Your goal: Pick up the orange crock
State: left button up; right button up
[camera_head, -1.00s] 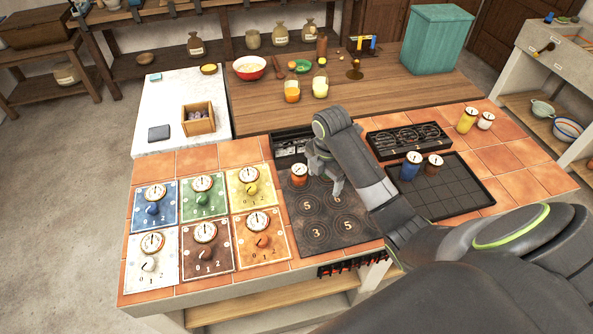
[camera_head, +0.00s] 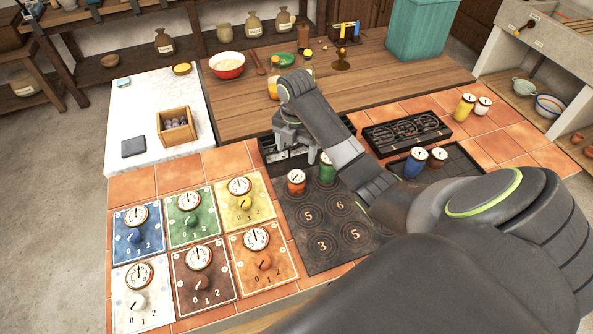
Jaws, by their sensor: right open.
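The orange crock (camera_head: 297,182), with a white dial on its lid, stands upright on the dark hob board (camera_head: 322,240) near its back left corner. A green crock (camera_head: 327,172) stands just to its right, partly hidden behind my right arm. My right gripper (camera_head: 290,148) is open, behind the orange crock and over the dark compartment tray behind the board. It appears empty and apart from the crock. Its fingertips are small and hard to make out. My left gripper is not in view.
Blue (camera_head: 415,162) and brown (camera_head: 437,158) crocks stand on the dark grid tray at right. A black rack (camera_head: 408,132) lies behind them. Coloured dial panels (camera_head: 190,217) fill the left counter. The board's front is clear.

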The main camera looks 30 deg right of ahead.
jog(key=b, duration=0.5)
send_over(296, 176)
jog(key=f, duration=0.5)
jog(key=shift+w+d+f, duration=0.1)
jog(key=shift+w+f, duration=0.15)
jog(key=shift+f, duration=0.15)
notch_tip(296, 176, down, 3)
jog(key=shift+r+b, duration=0.1)
jog(key=shift+b, duration=1)
jog(key=shift+f, duration=0.25)
jog(key=shift+s+f, duration=0.15)
jog(key=shift+f, duration=0.3)
jog(key=f, duration=0.1)
jog(key=f+p, duration=0.1)
jog(key=f, duration=0.1)
jog(key=shift+s+f, duration=0.2)
jog(key=shift+f, duration=0.4)
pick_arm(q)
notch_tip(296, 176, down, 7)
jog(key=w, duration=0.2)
pick_arm(e)
jog(key=shift+c, duration=0.4)
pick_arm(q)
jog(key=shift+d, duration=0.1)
pick_arm(e)
jog(key=c, duration=1.1)
